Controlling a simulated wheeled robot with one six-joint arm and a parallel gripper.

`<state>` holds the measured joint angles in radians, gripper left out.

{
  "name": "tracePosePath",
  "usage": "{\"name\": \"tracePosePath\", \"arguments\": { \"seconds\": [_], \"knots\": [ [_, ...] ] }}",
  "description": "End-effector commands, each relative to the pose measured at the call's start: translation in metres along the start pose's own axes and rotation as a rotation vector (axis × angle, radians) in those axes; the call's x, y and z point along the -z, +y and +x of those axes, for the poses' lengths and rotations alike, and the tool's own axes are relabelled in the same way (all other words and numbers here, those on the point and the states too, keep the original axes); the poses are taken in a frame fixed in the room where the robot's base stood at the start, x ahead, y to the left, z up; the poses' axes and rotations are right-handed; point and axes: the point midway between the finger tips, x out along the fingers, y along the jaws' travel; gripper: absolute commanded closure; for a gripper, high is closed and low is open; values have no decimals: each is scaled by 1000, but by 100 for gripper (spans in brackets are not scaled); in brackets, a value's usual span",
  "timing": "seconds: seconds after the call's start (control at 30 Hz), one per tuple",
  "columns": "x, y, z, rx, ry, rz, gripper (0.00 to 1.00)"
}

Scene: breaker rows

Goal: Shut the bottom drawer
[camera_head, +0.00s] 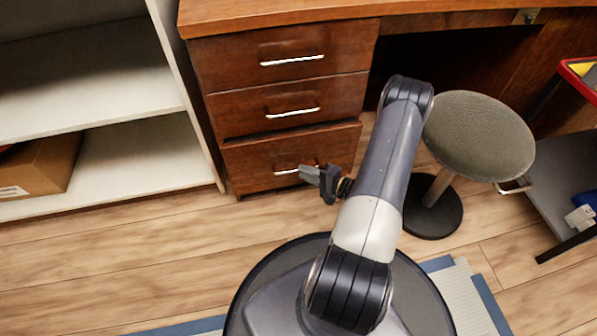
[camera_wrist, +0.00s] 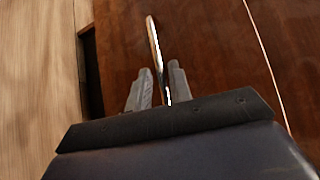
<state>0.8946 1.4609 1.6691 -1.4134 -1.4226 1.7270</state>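The bottom drawer (camera_head: 262,160) of the brown wooden desk stands slightly pulled out, with a dark gap above its front. Its pale bar handle (camera_head: 286,171) is partly hidden by my gripper (camera_head: 308,172), which is at the drawer front. In the wrist view the drawer front (camera_wrist: 215,60) fills much of the picture. The handle (camera_wrist: 156,50) runs lengthwise between the two separated fingers of my gripper (camera_wrist: 159,84). The fingers are open, with room on both sides of the handle. I cannot tell whether they touch the drawer front.
Two closed drawers (camera_head: 292,105) sit above, under the desk top (camera_head: 330,12). A round grey stool (camera_head: 478,135) stands close to the right of my arm. A white shelf (camera_head: 120,150) holding a cardboard box (camera_head: 40,168) is on the left. Wooden floor (camera_head: 150,245) is clear in front.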

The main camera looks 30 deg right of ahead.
Motion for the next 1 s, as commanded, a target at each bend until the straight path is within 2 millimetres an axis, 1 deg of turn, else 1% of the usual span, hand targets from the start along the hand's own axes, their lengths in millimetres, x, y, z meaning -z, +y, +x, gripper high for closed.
{"name": "tracePosePath", "arguments": {
  "seconds": [0.03, 0.1, 0.3, 0.63, 0.67, 0.9, 1.0],
  "knots": [
    [-1, 2, 8, 0, -4, -1, 80],
    [0, 2, 17, 0, -3, -1, 80],
    [0, 1, 33, 0, -1, -1, 80],
    [0, 0, 35, 0, 1, 0, 80],
    [0, 0, 35, 0, 1, 0, 81],
    [0, 0, 35, 0, 1, 1, 100],
    [0, 0, 35, 0, 1, 1, 100]
  ]
}}
